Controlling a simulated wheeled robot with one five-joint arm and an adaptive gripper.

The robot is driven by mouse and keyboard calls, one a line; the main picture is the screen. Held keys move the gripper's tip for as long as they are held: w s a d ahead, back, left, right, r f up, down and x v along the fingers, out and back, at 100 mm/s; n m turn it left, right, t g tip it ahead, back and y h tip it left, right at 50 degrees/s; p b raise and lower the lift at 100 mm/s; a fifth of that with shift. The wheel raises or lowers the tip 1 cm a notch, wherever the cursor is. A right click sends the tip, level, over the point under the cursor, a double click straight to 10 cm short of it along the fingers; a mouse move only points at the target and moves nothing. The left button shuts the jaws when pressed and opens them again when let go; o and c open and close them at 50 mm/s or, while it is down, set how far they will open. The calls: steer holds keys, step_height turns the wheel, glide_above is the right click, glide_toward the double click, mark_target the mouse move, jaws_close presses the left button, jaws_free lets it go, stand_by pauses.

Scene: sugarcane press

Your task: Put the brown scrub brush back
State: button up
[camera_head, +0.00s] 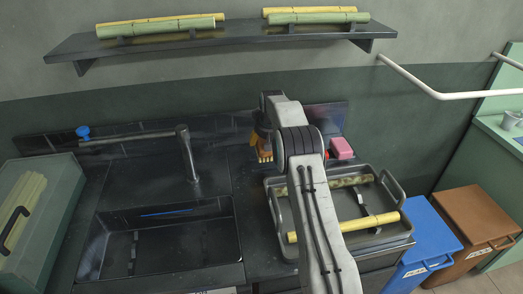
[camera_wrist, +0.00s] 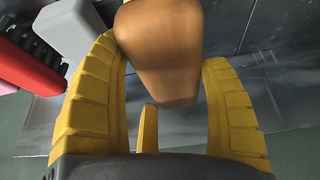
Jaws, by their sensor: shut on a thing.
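The brown scrub brush (camera_wrist: 160,55) fills the top middle of the wrist view, its smooth rounded end between the yellow fingers of my gripper (camera_wrist: 165,100). My gripper is shut on it. In the head view my gripper (camera_head: 264,153) is at the back of the counter, left of my arm's wrist. The brush's far end is out of the wrist view.
A pink block (camera_head: 341,148) sits on the back counter right of my arm. A red item with black bristles (camera_wrist: 30,60) and a grey block (camera_wrist: 75,35) are left of the fingers. A metal tray (camera_head: 279,218) holds cane pieces. The sink (camera_head: 165,245) and faucet (camera_head: 187,155) stand left.

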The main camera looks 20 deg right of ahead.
steer(key=shift+f+b, duration=0.65)
steer(key=shift+f, duration=1.3)
steer(key=shift+f+b, duration=0.35)
steer(key=shift+f, duration=0.25)
steer(key=o, duration=1.2)
